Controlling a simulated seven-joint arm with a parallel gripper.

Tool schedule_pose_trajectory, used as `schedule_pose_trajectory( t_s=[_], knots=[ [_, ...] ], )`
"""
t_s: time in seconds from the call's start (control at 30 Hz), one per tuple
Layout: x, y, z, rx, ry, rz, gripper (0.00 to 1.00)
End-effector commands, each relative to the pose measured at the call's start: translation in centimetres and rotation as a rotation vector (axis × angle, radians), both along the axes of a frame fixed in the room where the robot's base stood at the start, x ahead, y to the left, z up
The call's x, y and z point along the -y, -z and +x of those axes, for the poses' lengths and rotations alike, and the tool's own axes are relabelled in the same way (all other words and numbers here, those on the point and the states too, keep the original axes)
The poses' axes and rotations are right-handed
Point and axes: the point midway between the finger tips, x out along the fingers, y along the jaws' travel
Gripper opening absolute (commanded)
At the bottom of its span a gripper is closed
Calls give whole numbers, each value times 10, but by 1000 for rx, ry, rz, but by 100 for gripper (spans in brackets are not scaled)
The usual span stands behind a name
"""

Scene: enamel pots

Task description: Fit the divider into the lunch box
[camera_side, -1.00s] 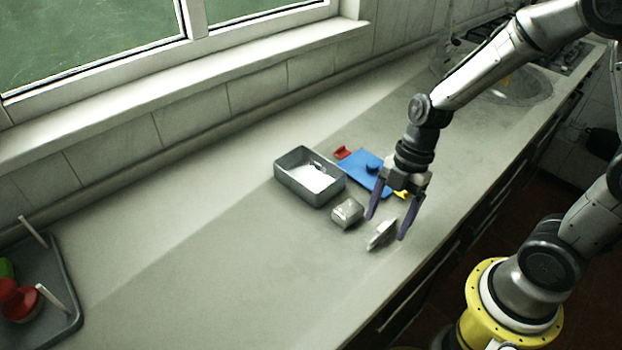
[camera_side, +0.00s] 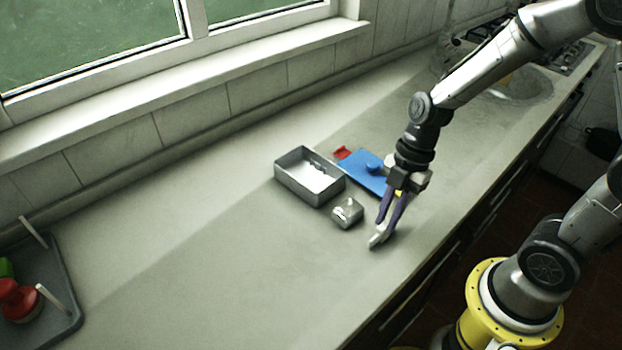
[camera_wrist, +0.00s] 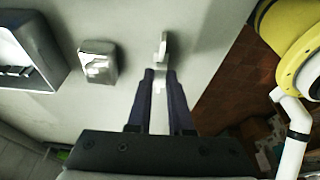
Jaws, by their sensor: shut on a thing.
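The lunch box (camera_side: 301,187) is an open grey box with a pale inside, standing on the counter left of my gripper. Its corner also shows at the left of the wrist view (camera_wrist: 42,52). My gripper (camera_side: 384,226) points down near the counter's front edge, its purple fingers shut on a thin grey piece, which I take for the divider (camera_side: 376,241). In the wrist view the divider (camera_wrist: 162,47) sticks out beyond the fingertips (camera_wrist: 161,76). Whether it touches the counter is unclear. Its part between the fingers is mostly hidden.
A small metallic block-like container (camera_side: 347,213) stands between the lunch box and my gripper. A grey tray (camera_side: 62,262) holds red and green things at far left. The counter's front left is clear.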

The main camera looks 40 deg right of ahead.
Motion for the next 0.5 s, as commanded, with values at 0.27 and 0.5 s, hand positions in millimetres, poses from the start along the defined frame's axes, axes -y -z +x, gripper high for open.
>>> schedule_pose_trajectory(
  t_s=[0.27, 0.5],
  knots=[
    [0, -14, 1, 4, -1, -1, 0],
    [0, -24, 0, 3, -1, -1, 0]
  ],
)
